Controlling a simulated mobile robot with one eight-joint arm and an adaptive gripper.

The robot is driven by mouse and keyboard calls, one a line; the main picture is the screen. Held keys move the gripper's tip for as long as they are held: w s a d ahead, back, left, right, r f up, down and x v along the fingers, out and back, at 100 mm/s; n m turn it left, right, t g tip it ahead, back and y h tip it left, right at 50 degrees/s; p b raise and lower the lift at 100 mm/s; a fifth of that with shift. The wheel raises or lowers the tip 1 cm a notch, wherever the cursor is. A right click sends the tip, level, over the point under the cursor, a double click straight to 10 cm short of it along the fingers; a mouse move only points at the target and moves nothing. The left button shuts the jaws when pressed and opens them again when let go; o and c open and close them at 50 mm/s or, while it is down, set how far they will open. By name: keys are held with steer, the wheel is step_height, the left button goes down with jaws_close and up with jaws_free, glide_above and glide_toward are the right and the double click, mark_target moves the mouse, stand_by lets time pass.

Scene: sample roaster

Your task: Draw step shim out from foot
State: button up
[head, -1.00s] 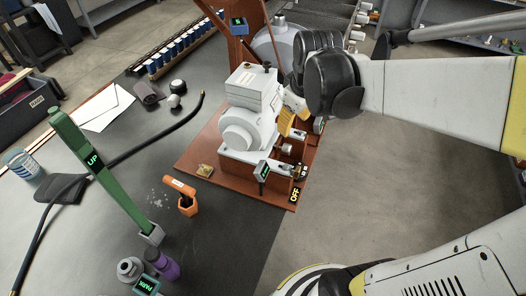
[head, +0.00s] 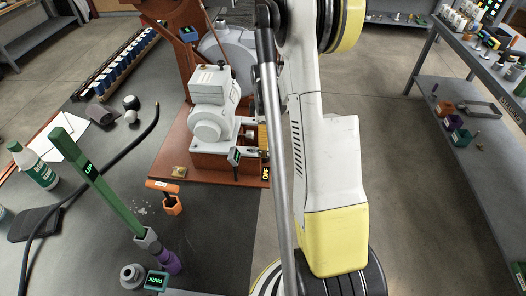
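A grey-white motor (head: 211,112) stands on a red-brown base (head: 195,150) at the edge of the dark bench. Its feet are small in the head view, and I cannot make out a step shim under any of them. A small brass-coloured piece (head: 180,172) lies on the near left corner of the base, apart from the motor. My arm rises through the middle of the view, just right of the base, and covers what lies behind it. My gripper does not show clearly, so I cannot see whether it holds anything.
An orange holder (head: 172,205), a green post (head: 85,170) marked UP and a black hose (head: 100,160) occupy the bench left of the base. A green-and-white bottle (head: 34,167) stands at far left. Open floor (head: 415,190) lies right, before a grey shelf (head: 470,155).

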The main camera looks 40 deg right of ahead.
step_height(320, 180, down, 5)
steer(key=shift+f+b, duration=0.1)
steer(key=shift+b, duration=0.65)
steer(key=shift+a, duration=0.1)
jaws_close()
